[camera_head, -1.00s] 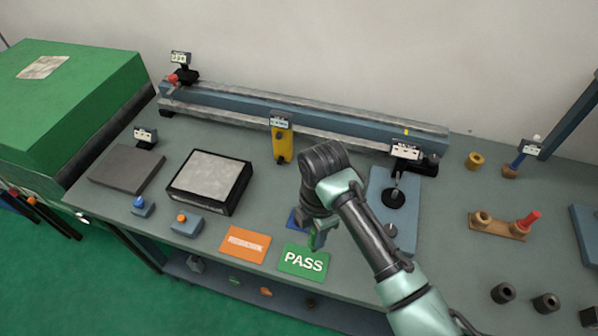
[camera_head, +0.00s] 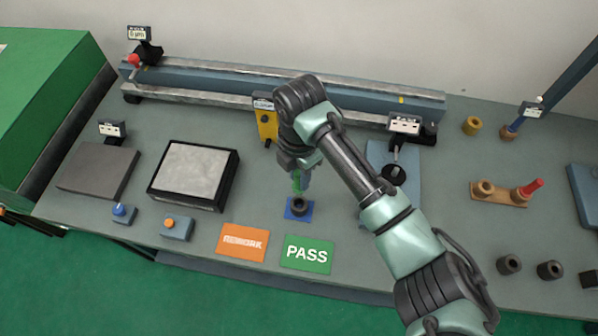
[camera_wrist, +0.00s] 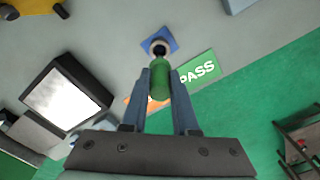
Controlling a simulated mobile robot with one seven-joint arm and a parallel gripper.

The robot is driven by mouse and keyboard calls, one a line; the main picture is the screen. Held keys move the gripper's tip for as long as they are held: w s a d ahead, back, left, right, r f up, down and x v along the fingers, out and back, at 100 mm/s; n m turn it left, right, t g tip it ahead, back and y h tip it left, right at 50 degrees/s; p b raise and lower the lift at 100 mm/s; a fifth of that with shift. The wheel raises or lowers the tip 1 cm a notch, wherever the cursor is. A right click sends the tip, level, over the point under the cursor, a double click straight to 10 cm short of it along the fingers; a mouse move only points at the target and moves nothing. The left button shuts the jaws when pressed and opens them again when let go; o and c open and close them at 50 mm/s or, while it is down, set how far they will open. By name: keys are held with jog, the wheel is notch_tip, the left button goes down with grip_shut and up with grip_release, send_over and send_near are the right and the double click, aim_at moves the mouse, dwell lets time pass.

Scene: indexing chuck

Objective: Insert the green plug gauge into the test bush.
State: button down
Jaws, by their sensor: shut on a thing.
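The green plug gauge (camera_wrist: 160,82) is held between the two fingers of my gripper (camera_wrist: 160,95) in the wrist view. In the head view the green plug gauge (camera_head: 297,184) hangs below my gripper (camera_head: 302,180), just above the test bush (camera_head: 299,205). The test bush is a dark ring on a blue square base; in the wrist view the bush (camera_wrist: 159,47) shows just beyond the gauge's tip, its bore partly visible. I cannot tell whether the gauge touches the bush; it looks apart from it in the head view.
The orange REWORK card (camera_head: 243,242) and green PASS card (camera_head: 307,254) lie in front of the bush. A black-framed plate (camera_head: 195,172) is at left, a yellow gauge (camera_head: 266,125) behind. A blue-grey stand (camera_head: 378,160) is close on the right.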

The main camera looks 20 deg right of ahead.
aim_at(299, 195)
jog(key=shift+f+b, duration=1.5)
jog(key=shift+f, duration=0.9)
jog(key=shift+f+b, duration=1.1)
jog(key=shift+f, duration=0.95)
dwell(1.3)
jog(key=shift+r, duration=0.1)
dwell(1.0)
jog(key=shift+r+p, duration=3.7)
jog(key=shift+r, duration=0.25)
